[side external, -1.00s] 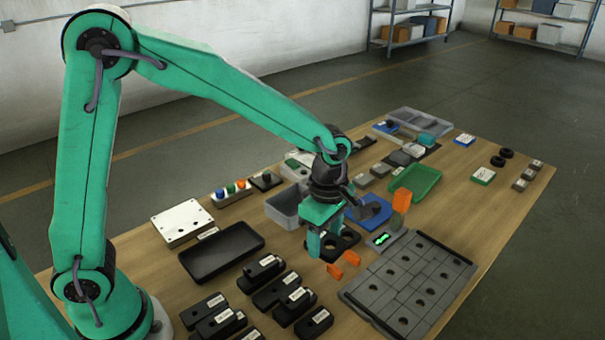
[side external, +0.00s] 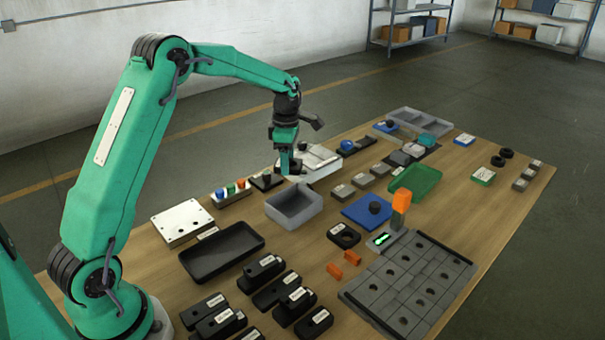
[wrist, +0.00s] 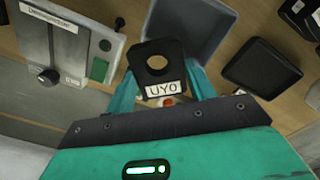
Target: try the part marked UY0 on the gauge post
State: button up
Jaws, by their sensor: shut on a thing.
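My gripper (side external: 291,172) is shut on the black part marked UY0 (wrist: 157,57). In the wrist view this is a flat block with a round hole and a white label facing the camera, held between the teal fingers. In the side view my gripper hangs in front of the pale demagnetiser box (side external: 321,160), above the table, and the part is small and mostly hidden. A dark plate with a black knob (side external: 266,180) lies near my gripper. I cannot tell which is the gauge post.
A grey bin (side external: 294,207) and a black tray (side external: 222,252) lie below my gripper. Another black block with a hole (side external: 343,236) lies near an orange-topped post (side external: 401,202). Black labelled blocks (side external: 283,290) fill the front; a grey slotted plate (side external: 410,285) is at right.

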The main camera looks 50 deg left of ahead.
jog(key=a, duration=0.4)
jog(key=a+n, duration=0.1)
jog(key=a, duration=0.2)
jog(key=a+n, duration=0.1)
jog(key=a, duration=0.3)
jog(key=shift+s+a+f, duration=0.25)
jog(key=shift+a, duration=0.1)
jog(key=shift+f, duration=0.15)
jog(key=shift+f, duration=2.35)
jog(key=shift+f, duration=0.85)
dwell(1.3)
jog(key=shift+r, duration=0.3)
jog(key=shift+r, duration=1.5)
jog(key=shift+r, duration=0.75)
